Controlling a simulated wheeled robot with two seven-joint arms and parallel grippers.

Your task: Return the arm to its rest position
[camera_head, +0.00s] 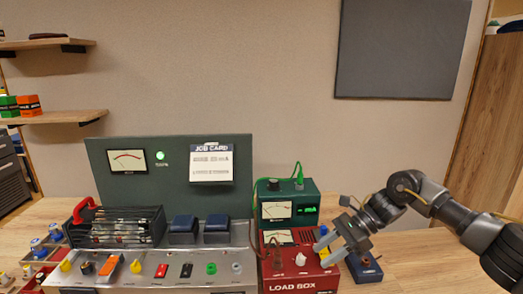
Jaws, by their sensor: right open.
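My right arm comes in from the right edge, and its gripper (326,245) is open beside the right side of the red load box (300,284). The fingers reach over the box's right top edge; I cannot tell whether they touch it. My left gripper does not show.
A green meter unit (289,204) with a green cable stands behind the load box. The amp panel (180,268) with knobs and switches fills the left and middle. A job card (211,160) hangs on its green back panel. Bare wooden bench (430,265) lies at the right.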

